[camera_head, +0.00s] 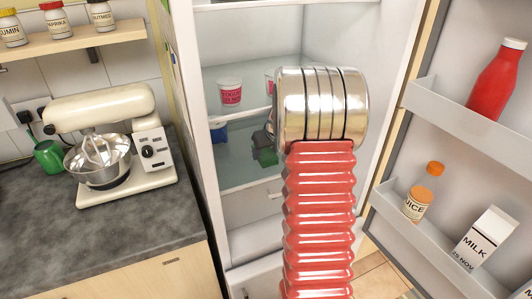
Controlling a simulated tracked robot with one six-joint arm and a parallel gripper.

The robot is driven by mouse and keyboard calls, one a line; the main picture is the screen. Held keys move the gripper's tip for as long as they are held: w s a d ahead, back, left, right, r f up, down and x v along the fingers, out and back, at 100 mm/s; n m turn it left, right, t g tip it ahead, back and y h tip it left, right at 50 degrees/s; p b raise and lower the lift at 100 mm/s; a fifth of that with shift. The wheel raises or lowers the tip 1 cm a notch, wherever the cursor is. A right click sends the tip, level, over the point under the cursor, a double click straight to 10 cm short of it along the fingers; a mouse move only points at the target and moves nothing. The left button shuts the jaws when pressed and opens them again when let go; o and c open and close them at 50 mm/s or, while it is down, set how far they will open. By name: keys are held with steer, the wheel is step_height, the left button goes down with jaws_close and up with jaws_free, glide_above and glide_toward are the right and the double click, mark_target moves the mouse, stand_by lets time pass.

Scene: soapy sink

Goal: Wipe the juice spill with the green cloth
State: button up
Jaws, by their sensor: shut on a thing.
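My red ribbed arm with its metal joint reaches into the open fridge and blocks much of the view. A small dark part of my gripper (269,132) shows left of the metal joint, inside the fridge. My gripper is shut on the green cloth (265,157), which shows as a dark green shape just below it, near the lower shelf area. Whether the cloth touches the surface there, I cannot tell. I see no juice spill; part of the fridge interior is hidden behind my arm.
A yogurt tub (230,92) stands on the fridge shelf, with another partly hidden. A blue item (218,134) is lower left. The open door (452,110) holds a red bottle (498,78), juice bottle (418,200) and milk carton (483,240). A mixer (150,150) stands on the left counter.

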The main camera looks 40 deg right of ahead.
mark_target(271, 160)
steer(key=shift+s+a+f, duration=0.15)
steer(key=shift+s+a, duration=0.1)
steer(key=shift+s, duration=0.55)
steer(key=shift+s+a+f, duration=0.15)
steer(key=shift+s+a, duration=0.1)
steer(key=shift+s, duration=0.5)
steer(key=shift+s+a+f, duration=0.15)
steer(key=shift+s+f, duration=0.05)
steer(key=shift+s, duration=0.25)
steer(key=shift+w+r, duration=0.15)
steer(key=shift+r, duration=3.1)
steer(key=shift+r, duration=0.1)
steer(key=shift+r, duration=1.55)
